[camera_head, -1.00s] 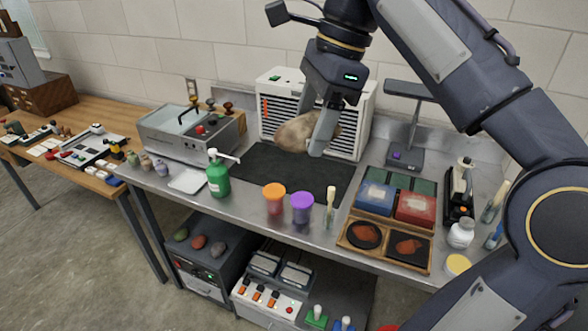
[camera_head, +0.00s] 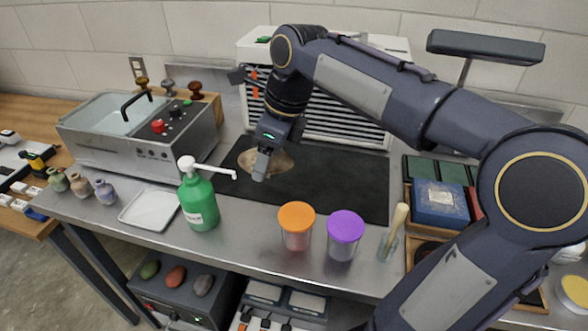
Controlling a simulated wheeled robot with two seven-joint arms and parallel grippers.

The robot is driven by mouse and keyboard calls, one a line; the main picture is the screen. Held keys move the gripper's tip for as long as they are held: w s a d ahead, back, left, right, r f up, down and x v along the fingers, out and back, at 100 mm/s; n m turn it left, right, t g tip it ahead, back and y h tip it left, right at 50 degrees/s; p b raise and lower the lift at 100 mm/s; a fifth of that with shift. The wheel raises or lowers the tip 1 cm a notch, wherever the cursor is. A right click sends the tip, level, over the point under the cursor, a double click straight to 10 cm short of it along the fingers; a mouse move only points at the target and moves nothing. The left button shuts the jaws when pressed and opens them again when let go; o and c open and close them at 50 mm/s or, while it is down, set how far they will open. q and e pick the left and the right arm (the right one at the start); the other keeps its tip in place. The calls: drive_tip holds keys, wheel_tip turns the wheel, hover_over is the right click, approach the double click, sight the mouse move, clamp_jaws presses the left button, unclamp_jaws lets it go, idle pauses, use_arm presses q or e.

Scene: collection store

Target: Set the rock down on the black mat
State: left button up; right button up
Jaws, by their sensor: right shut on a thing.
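The rock (camera_head: 279,161) is tan and rounded, and my right gripper (camera_head: 262,164) is shut on it. It is over the left part of the black mat (camera_head: 335,182), low down. I cannot tell whether its underside touches the mat. One finger covers part of the rock's front. The mat lies flat on the steel bench, and its right part is bare. My left gripper is not in view.
A green pump bottle (camera_head: 198,203) stands left of the mat's front. An orange-lidded jar (camera_head: 296,228) and a purple-lidded jar (camera_head: 343,236) stand in front of it. A white slatted unit (camera_head: 345,125) stands behind. A tank machine (camera_head: 150,135) is at left.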

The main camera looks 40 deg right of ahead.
drive_tip(key=w+d+f, duration=0.3)
drive_tip(key=d+f, duration=0.1)
drive_tip(key=d, duration=0.4)
hover_over(301, 177)
drive_tip(key=f, duration=0.3)
drive_tip(key=s+f, duration=0.1)
drive_tip(key=f, duration=0.1)
drive_tip(key=shift+f+b, duration=0.1)
drive_tip(key=shift+b, duration=0.2)
drive_tip(key=shift+w+d+f, duration=0.1)
drive_tip(key=shift+d+f, duration=0.1)
drive_tip(key=shift+f, duration=0.1)
drive_tip(key=shift+d+f+b, duration=0.1)
drive_tip(key=shift+f+b, duration=0.2)
drive_tip(key=shift+f, duration=1.3)
drive_tip(key=shift+f, duration=0.1)
drive_tip(key=o, duration=1.4)
